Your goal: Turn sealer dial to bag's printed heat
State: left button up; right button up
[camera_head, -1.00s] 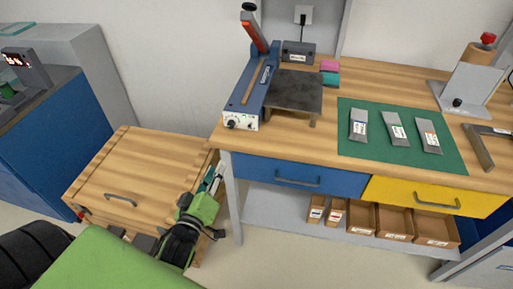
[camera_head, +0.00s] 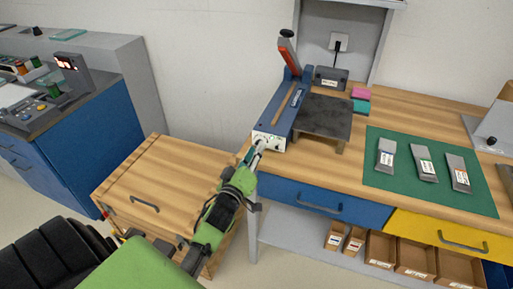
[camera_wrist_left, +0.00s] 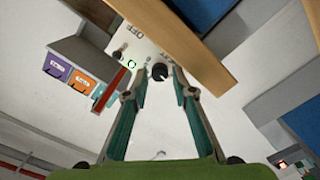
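The blue heat sealer (camera_head: 284,112) stands on the wooden bench with its red-handled arm raised. Its white front panel (camera_head: 270,141) faces my left gripper (camera_head: 258,149), which is open at the panel. In the left wrist view the black dial (camera_wrist_left: 160,72) lies between the tips of the open left gripper (camera_wrist_left: 159,75); contact cannot be told. Printing including "OFF" shows on the panel, but the dial setting is unclear. Three grey bags, left (camera_head: 386,153), middle (camera_head: 424,162) and right (camera_head: 458,173), lie on a green mat (camera_head: 400,195). Their labels are too small to read. My right gripper is out of view.
A dark plate (camera_head: 322,115) stands beside the sealer, with pink and teal blocks (camera_head: 361,99) behind it. A wooden-topped cart (camera_head: 165,180) stands left of the bench. Blue (camera_head: 315,200) and yellow drawers sit under the bench top, above a shelf of cardboard bins.

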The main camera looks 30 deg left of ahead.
pick_arm(q)
jog(key=shift+w+a, duration=0.15)
jog(key=shift+w, duration=0.55)
grip_shut()
